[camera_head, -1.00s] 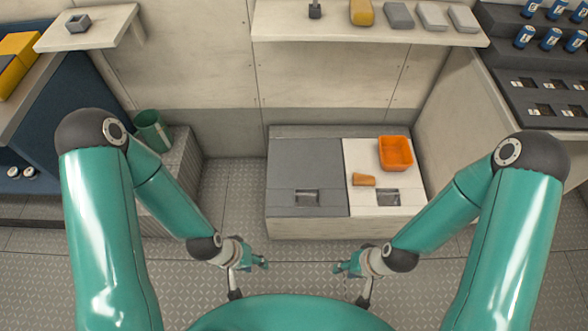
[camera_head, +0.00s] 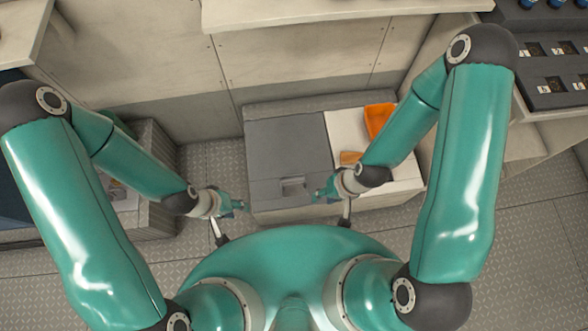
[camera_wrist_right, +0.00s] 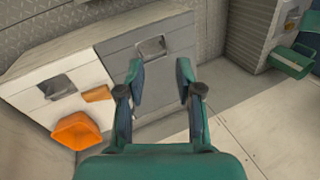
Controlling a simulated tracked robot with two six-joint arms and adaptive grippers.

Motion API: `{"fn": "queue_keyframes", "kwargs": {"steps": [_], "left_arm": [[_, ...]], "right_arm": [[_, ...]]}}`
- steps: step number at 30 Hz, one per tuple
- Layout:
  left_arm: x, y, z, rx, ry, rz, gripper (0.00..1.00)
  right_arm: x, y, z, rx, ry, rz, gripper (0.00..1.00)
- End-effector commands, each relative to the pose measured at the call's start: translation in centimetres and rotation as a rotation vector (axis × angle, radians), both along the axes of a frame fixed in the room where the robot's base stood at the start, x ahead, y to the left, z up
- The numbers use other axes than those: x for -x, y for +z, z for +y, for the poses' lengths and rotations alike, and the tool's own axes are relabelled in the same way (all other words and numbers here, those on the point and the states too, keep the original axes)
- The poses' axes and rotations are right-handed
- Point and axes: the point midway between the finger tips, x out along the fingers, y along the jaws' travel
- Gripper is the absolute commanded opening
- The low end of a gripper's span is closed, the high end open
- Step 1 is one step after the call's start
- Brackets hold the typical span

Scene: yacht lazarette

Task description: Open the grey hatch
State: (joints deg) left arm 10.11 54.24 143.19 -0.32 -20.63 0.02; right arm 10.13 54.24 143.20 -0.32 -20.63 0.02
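The grey hatch (camera_head: 285,150) is the left lid on top of a low locker and lies closed. Its recessed handle (camera_head: 292,186) is near the front edge. The hatch also shows in the right wrist view (camera_wrist_right: 165,75), with its handle (camera_wrist_right: 151,47) beyond my fingers. My left gripper (camera_head: 240,207) is left of the locker's front corner, apart from it; its finger opening is too small to tell.
The white hatch (camera_head: 345,130) beside it bears an orange bin (camera_head: 379,118) and a small orange block (camera_head: 350,157). My right forearm partly covers them. A pale shelf (camera_head: 330,12) hangs above the locker. Bare patterned floor (camera_head: 215,165) lies to the left.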

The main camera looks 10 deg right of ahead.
Motion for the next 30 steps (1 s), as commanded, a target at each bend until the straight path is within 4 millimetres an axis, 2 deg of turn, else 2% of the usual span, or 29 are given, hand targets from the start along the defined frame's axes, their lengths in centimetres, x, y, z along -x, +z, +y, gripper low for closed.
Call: {"fn": "queue_keyframes", "kwargs": {"steps": [6, 8, 11, 14, 18, 21, 25, 30], "left_arm": [[0.0, -0.3, 0.0, 0.0, 0.0, 0.0, 0.4], [0.0, -0.9, 0.0, 0.0, 0.0, 0.0, 0.4], [0.0, -2.8, 0.0, 0.0, 0.0, 0.0, 0.4], [0.0, -5.9, 0.0, 0.0, 0.0, 0.0, 0.4], [0.0, -11.5, 0.0, 0.0, 0.0, 0.0, 0.4], [0.0, -15.6, 0.0, 0.0, 0.0, 0.0, 0.4], [0.0, -20.4, 0.0, 0.0, 0.0, 0.0, 0.4], [0.0, -24.8, 0.0, 0.0, 0.0, 0.0, 0.4]], "right_arm": [[-0.2, -0.3, 0.1, 0.0, 0.01, -0.004, 0.35], [-0.6, -0.9, 0.2, -0.001, 0.035, -0.009, 0.35], [-1.8, -2.8, 0.8, -0.005, 0.125, -0.025, 0.35], [-4.0, -5.6, 1.8, -0.007, 0.289, -0.054, 0.35], [-8.1, -9.9, 3.4, 0.002, 0.626, -0.106, 0.35], [-11.2, -12.3, 4.5, 0.021, 0.899, -0.138, 0.35], [-14.7, -13.8, 5.4, 0.056, 1.229, -0.157, 0.35], [-17.8, -13.6, 6.1, 0.1, 1.55, -0.148, 0.35]]}}
